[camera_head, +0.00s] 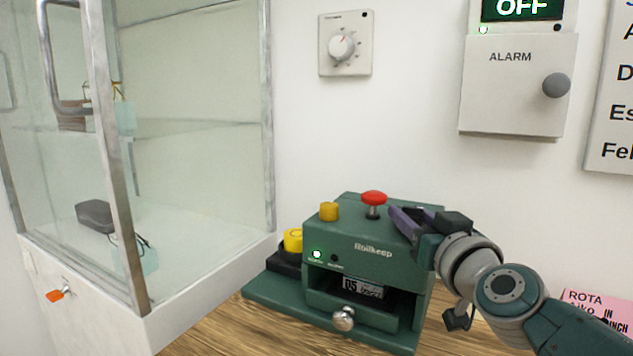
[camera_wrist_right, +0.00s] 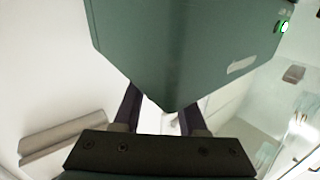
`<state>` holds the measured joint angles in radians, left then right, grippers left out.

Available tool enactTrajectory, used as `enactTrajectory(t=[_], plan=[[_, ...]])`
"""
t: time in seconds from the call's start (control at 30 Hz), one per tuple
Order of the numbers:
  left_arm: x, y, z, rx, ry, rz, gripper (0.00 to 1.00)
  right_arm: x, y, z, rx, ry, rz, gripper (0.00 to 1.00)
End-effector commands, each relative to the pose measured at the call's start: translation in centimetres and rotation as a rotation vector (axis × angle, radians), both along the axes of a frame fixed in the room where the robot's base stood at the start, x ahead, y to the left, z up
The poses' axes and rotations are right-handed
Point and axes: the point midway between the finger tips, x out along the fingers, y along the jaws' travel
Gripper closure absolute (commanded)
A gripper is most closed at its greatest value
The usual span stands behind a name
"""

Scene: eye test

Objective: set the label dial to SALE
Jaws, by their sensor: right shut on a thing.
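The green Railkeep machine (camera_head: 375,250) stands on a wooden surface. A white label (camera_head: 362,288) printed "05" and smaller blurred marks shows in its front window. I see no dial reading SALE. My right gripper (camera_head: 405,222) is at the machine's top right corner, its dark purple fingers lying against it. In the right wrist view the green body (camera_wrist_right: 185,50) covers the fingertips of my right gripper (camera_wrist_right: 160,112), with a corner of it between the fingers. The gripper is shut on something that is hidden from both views. My left gripper is not in view.
The machine carries a red button (camera_head: 374,198), a yellow knob (camera_head: 329,211) and a silver knob (camera_head: 343,318). A yellow button (camera_head: 293,240) stands beside it. A glass cabinet (camera_head: 190,300) is at left. A wall dial (camera_head: 342,47) and ALARM box (camera_head: 510,90) hang above.

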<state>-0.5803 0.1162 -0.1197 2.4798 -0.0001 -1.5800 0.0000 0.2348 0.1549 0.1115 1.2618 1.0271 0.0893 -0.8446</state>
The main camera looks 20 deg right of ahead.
Motion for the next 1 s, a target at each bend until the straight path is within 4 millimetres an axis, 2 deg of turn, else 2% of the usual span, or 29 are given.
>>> enactTrajectory(t=[0.03, 0.23, 0.6, 1.0], plan=[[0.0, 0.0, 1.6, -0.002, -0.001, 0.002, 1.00, 0.1, 0.3, 0.6, 0.013, 0.003, -0.045, 1.00], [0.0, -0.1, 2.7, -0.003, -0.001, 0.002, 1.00, 0.1, 0.3, 0.2, 0.010, 0.001, -0.226, 1.00], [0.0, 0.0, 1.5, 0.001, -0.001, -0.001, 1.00, 0.2, 0.2, -0.3, 0.006, 0.000, -0.478, 1.00], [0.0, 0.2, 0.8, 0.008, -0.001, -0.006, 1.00, 0.1, 0.1, -0.2, 0.003, 0.001, -0.578, 1.00]])
